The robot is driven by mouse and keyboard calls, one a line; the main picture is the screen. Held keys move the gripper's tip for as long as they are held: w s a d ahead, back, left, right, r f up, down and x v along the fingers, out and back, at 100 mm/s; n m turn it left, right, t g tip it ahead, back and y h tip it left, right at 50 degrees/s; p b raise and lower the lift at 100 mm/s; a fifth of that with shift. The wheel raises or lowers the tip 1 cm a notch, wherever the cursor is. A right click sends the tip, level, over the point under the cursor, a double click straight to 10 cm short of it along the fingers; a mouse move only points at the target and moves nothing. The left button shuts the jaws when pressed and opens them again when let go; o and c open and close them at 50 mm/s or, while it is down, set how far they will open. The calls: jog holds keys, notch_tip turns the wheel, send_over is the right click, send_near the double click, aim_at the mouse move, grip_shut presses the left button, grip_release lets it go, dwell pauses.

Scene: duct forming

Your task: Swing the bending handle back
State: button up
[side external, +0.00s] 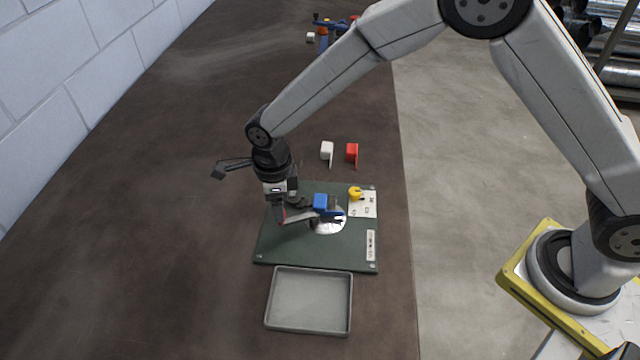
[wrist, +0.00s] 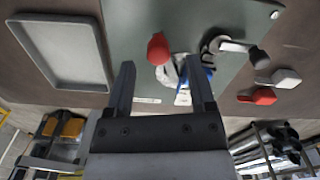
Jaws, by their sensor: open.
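The bending jig sits on a dark green baseplate (side external: 285,250), with a blue block (side external: 320,201) above a silver disc (side external: 331,226). A grey bending handle (side external: 298,216) reaches left from the jig. Its red grip (wrist: 158,48) shows in the wrist view. My gripper (wrist: 158,63) is open and empty, its two fingers apart. In the wrist view the red grip appears in line with the gap between the fingertips. I cannot tell whether a finger touches it. In the side view my gripper (side external: 281,212) is low over the handle's left end. The fingers hide part of the jig in the wrist view.
An empty grey tray (side external: 308,328) lies in front of the baseplate. A yellow part (side external: 355,193) is on the plate's right side. A lever with a dark knob (wrist: 258,57) stands beside the jig.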

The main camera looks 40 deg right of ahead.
jog(key=shift+r, duration=2.65)
jog(key=shift+s+d+r+n, duration=0.1)
jog(key=shift+d+n, duration=0.3)
jog(key=shift+d, duration=0.1)
jog(key=s+d+r+n+t, duration=0.1)
jog(key=s+d+n, duration=0.7)
jog(key=d+n, duration=0.2)
jog(key=s+d+r+n+t, duration=0.1)
jog(key=s+d+n, duration=0.6)
jog(key=d+n, duration=0.4)
jog(key=shift+s+d+r+n+t, duration=0.15)
jog(key=shift+s+r+n+t, duration=0.2)
jog(key=shift+n, duration=0.85)
